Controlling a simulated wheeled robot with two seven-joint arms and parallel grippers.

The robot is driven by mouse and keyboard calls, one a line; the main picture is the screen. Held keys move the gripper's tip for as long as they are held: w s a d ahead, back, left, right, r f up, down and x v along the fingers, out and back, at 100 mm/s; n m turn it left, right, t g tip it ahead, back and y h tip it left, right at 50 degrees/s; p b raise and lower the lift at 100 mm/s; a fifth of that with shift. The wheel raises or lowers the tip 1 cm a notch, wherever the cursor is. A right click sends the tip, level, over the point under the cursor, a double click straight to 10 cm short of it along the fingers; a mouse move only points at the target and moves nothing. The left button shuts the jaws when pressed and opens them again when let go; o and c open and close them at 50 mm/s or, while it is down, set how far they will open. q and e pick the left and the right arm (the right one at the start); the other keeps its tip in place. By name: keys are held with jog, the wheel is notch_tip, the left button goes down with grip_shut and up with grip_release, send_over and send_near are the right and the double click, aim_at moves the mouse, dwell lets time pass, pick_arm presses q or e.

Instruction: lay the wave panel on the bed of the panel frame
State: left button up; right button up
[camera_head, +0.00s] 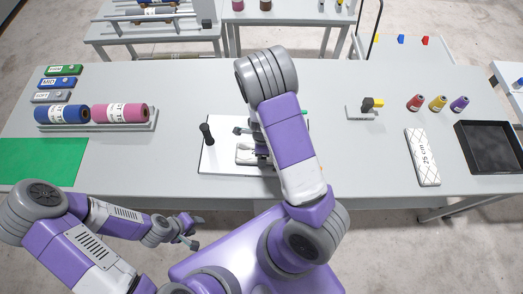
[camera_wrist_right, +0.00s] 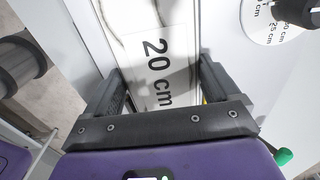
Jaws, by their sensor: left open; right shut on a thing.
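The wave panel (camera_wrist_right: 150,45), white with dark curved lines and a "20 cm" mark, lies between the fingers of my right gripper (camera_wrist_right: 160,85), which is shut on it. The panel frame (camera_head: 215,160) is a white plate with a black knob at mid-table. In the head view my right arm covers much of the frame, and the right gripper is mostly hidden over it. I cannot tell whether the panel touches the bed. My left gripper (camera_head: 187,235) is open and empty in front of the table's near edge.
A dial (camera_wrist_right: 268,22) with length marks is beside the panel. A diamond-patterned "25 cm" panel (camera_head: 422,158), a black tray (camera_head: 490,130) and several thread cones (camera_head: 437,104) stand right. Fabric rolls (camera_head: 62,114) and a green mat (camera_head: 40,160) are left.

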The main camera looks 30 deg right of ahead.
jog(key=shift+f, duration=0.15)
dwell(0.4)
jog(key=o, duration=0.8)
jog(key=shift+c, duration=0.2)
jog(key=shift+r+p, duration=1.2)
jog(key=shift+r, duration=2.55)
